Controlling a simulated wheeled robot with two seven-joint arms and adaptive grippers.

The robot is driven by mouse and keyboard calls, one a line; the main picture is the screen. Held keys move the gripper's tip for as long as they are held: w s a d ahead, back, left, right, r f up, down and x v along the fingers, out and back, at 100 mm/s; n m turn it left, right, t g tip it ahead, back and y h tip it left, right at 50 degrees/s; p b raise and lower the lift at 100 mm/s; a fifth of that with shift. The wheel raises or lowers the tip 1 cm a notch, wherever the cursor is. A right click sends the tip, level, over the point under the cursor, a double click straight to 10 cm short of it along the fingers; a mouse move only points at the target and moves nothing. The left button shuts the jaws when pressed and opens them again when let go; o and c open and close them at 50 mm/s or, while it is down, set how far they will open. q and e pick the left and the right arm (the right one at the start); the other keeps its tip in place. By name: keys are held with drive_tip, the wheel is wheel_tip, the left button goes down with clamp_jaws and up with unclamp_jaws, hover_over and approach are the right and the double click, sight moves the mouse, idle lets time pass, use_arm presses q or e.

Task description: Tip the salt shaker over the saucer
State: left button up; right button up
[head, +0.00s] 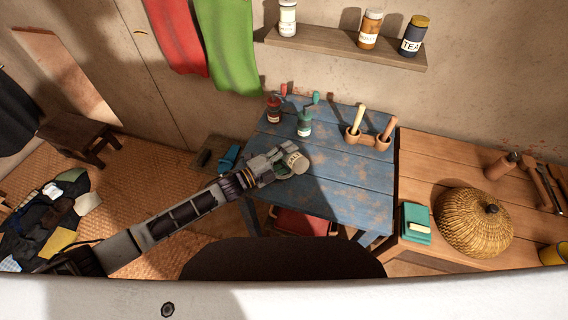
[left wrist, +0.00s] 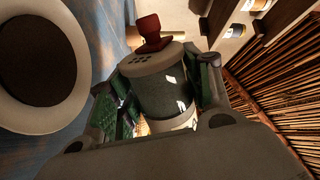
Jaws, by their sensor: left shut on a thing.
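My left gripper (head: 279,166) is shut on the salt shaker (head: 293,159) above the front left part of the blue table (head: 340,185). In the left wrist view the shaker (left wrist: 163,98) sits between the two green-padded fingers, its pale holed cap beyond the fingertips. The shaker looks tipped well over onto its side. The pale saucer (head: 303,168) lies under and beside it, partly hidden. The saucer (left wrist: 84,75) shows large at the left of the wrist view, with a dark middle. No grains can be made out. My right gripper is out of view.
A wooden bench with a basket (head: 474,225) adjoins on the right. The table's right front is clear.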

use_arm(q)
drive_tip(key=shift+f+b, duration=0.8)
drive_tip(key=shift+f, duration=0.45)
drive_tip(key=shift+r, duration=0.1)
drive_tip(key=shift+r+p, duration=0.2)
drive_tip(key=shift+p, duration=0.1)
drive_tip(key=shift+r+p, duration=1.1)
drive_tip(key=shift+r, duration=0.2)
drive_tip(key=shift+f, duration=0.15)
drive_tip(key=shift+f+b, duration=1.15)
drive_tip(key=shift+f, duration=0.25)
